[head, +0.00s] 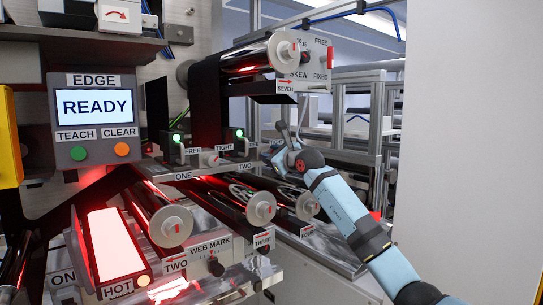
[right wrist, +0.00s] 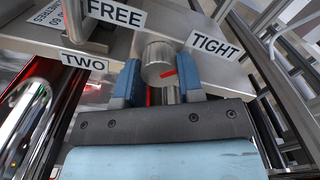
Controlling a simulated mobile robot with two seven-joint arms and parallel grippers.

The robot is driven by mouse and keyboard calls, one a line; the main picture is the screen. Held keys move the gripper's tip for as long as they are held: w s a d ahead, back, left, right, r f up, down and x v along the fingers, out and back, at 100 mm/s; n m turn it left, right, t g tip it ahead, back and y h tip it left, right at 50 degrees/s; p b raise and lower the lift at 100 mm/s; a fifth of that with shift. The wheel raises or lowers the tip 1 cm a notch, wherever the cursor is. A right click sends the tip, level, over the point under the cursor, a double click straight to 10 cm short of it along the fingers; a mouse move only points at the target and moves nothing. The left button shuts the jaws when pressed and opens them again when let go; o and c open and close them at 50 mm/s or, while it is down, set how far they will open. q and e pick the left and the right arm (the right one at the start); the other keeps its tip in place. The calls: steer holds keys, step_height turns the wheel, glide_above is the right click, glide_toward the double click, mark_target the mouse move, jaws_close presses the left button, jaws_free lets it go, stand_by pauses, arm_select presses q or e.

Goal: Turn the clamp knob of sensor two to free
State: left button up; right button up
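The clamp knob of sensor two (right wrist: 159,64) is a round grey metal knob with a red mark on its face. The mark points up and right, towards the TIGHT label (right wrist: 214,43); the FREE label (right wrist: 116,13) is up and left. My right gripper (right wrist: 160,78) has one blue finger on each side of the knob, very close to it. I cannot tell whether both fingers press on it. In the head view my right gripper (head: 284,160) is at the bracket right of the TWO label (head: 246,167) and hides the knob. My left gripper is not in view.
Sensor one's knob (head: 210,158) sits left of mine, between FREE and TIGHT labels. Rollers with dark web (head: 262,208) lie below, and the SEVEN roller (head: 283,52) hangs above. Metal frame posts (right wrist: 262,60) stand close on the right.

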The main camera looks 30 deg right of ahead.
steer(key=shift+n, duration=0.4)
steer(key=shift+r+n+b, duration=0.15)
steer(key=shift+n+b, duration=2.1)
steer(key=shift+n, duration=6.35)
steer(key=o, duration=0.9)
steer(key=shift+s, duration=0.1)
